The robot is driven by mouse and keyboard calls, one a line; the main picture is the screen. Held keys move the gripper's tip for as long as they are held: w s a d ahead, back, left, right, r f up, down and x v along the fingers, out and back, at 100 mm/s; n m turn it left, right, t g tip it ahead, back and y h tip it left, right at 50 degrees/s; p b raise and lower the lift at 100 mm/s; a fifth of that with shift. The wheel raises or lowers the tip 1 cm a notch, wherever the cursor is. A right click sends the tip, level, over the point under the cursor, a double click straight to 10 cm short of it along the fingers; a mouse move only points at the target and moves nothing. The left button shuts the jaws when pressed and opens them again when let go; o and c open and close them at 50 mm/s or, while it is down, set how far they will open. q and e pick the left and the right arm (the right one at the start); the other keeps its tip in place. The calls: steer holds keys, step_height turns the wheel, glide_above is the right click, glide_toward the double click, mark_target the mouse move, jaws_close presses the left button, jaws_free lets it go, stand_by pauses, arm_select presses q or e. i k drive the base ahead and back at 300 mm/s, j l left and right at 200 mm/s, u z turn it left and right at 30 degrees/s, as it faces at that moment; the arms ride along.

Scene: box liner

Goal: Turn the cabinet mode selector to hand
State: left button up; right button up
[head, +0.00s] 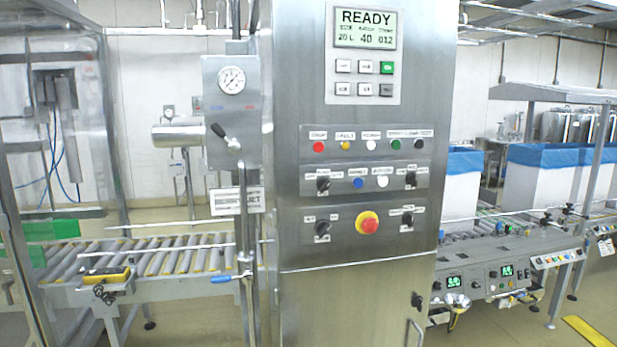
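The stainless cabinet (350,300) stands upright in the middle of the head view. Its front panel carries black rotary selectors: one at upper left (323,184), one at upper right (411,179), one at lower left (322,228) and one at lower right (407,219). The small labels are too blurred to tell which is the mode selector or where each points. A display (365,28) at the top reads READY. Neither of my grippers shows in the head view.
A red emergency stop button (367,222) with a yellow collar sits between the lower selectors. A blue-handled valve pipe (243,230) stands left of the cabinet. Roller conveyors (170,260) run behind it. White boxes with blue liners (537,190) stand at right.

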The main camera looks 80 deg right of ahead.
mark_target(323, 184)
steer(key=z, duration=3.1)
